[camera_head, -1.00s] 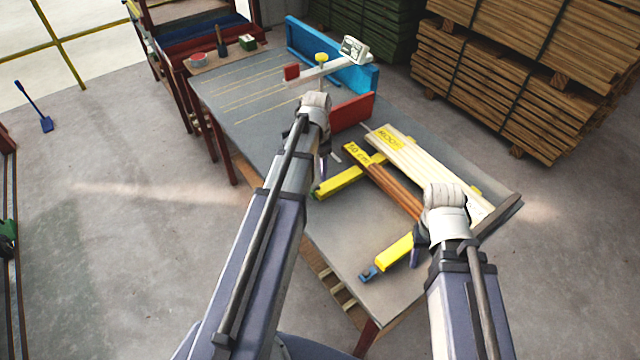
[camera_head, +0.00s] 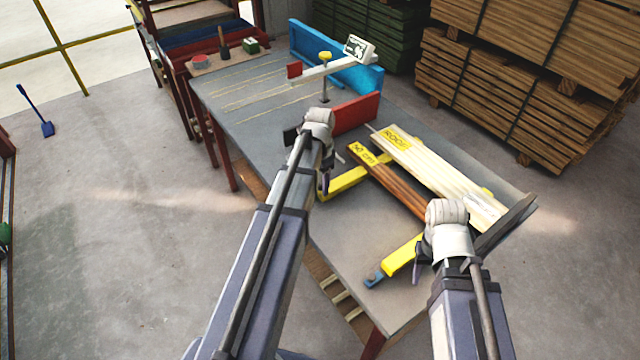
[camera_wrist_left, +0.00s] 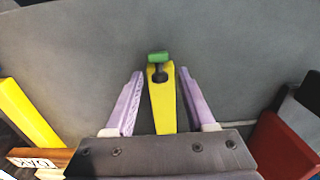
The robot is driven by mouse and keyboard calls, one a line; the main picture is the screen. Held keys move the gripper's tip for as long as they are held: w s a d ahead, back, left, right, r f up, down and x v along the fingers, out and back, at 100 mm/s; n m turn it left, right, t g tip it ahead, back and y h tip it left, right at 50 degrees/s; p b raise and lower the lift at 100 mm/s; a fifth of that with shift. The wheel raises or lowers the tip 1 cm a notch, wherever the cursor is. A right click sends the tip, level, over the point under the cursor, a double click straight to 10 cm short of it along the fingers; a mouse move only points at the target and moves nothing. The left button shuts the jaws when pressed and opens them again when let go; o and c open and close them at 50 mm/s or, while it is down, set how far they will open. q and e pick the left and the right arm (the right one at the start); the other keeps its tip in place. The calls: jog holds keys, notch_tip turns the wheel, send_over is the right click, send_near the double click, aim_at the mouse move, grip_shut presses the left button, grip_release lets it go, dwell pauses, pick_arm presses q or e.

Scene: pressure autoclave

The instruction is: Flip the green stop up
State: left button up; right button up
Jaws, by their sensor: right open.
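The green stop (camera_wrist_left: 158,57) sits at the end of a yellow bar (camera_wrist_left: 162,100) in the left wrist view, with a dark joint just behind it. My left gripper (camera_wrist_left: 160,73) is open and empty there. Its two purple fingers stand on either side of the bar, and the stop lies just beyond their tips. In the head view my left gripper (camera_head: 323,182) is over the end of the yellow bar (camera_head: 350,180) and hides the stop. My right gripper (camera_head: 419,268) is open beside the near yellow bar (camera_head: 402,258).
Brown strips (camera_head: 392,185) and pale boards (camera_head: 430,170) lie across the yellow bars on the grey table (camera_head: 340,245). A red block (camera_head: 357,113) and a blue fence (camera_head: 340,70) stand farther back. Bare tabletop lies beyond the stop.

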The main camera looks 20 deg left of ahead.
pick_arm(q)
grip_shut()
dwell(0.3)
jog(key=shift+w+d+f+g+b, duration=0.2)
jog(key=shift+w+g+b, duration=0.15)
jog(key=shift+w, duration=0.25)
pick_arm(e)
jog(key=shift+f, duration=0.25)
pick_arm(q)
jog(key=shift+w+d+f+g+y, duration=0.15)
jog(key=shift+w+g+y, duration=0.1)
jog(key=shift+g+y, duration=0.3)
pick_arm(e)
jog(key=shift+f, duration=0.3)
pick_arm(q)
jog(key=shift+d+g+b, duration=0.15)
jog(key=shift+g+b, duration=0.25)
jog(key=shift+b, duration=0.1)
pick_arm(e)
jog(key=shift+f, duration=0.25)
pick_arm(q)
jog(key=shift+s+y, duration=0.1)
jog(key=shift+y, duration=0.15)
